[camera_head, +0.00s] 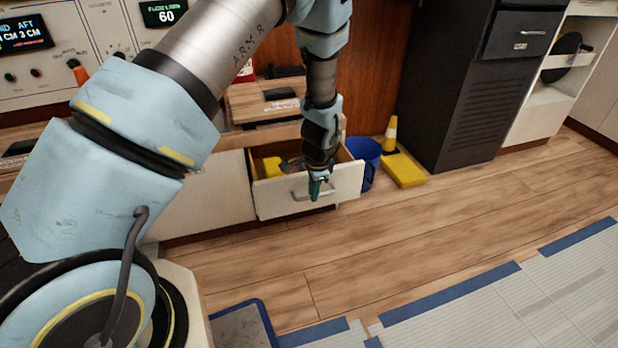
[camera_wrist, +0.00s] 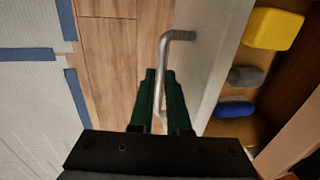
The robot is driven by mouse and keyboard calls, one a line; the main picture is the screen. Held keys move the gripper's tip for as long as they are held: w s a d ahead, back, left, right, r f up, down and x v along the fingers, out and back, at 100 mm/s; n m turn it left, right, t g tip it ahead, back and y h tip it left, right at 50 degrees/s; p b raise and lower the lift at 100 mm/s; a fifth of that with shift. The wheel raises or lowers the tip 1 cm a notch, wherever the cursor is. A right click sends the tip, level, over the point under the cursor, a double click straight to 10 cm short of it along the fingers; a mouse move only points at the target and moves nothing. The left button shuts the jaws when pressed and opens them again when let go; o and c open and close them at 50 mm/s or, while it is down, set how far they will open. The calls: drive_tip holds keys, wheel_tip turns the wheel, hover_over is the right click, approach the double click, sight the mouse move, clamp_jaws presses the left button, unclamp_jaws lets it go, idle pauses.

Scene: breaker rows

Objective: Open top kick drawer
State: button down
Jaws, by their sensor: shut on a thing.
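The kick drawer (camera_head: 268,197) stands pulled out from the low white cabinet, with its inside showing. Its bar handle (camera_wrist: 163,70) is a grey metal loop on the white front panel. My gripper (camera_head: 316,188) is at the drawer front in the head view. In the wrist view my gripper's green fingers (camera_wrist: 157,92) are closed around the handle's bar. A yellow block (camera_wrist: 272,29), a grey object (camera_wrist: 246,76) and a blue object (camera_wrist: 235,109) lie inside the drawer.
A tall black cabinet (camera_head: 462,90) is farther right. The wooden floor (camera_head: 400,225) before the drawer is clear.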

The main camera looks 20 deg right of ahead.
drive_tip(key=shift+s, duration=1.05)
drive_tip(key=c, duration=0.9)
unclamp_jaws()
drive_tip(key=shift+a, duration=0.1)
drive_tip(key=r+p, duration=0.1)
drive_tip(key=r, duration=0.2)
drive_tip(key=s+r+p, duration=0.1)
drive_tip(key=r, duration=0.3)
drive_tip(key=s+r+p, duration=0.1)
drive_tip(key=r, duration=0.2)
drive_tip(key=shift+a+r, duration=0.1)
drive_tip(key=shift+r, duration=0.2)
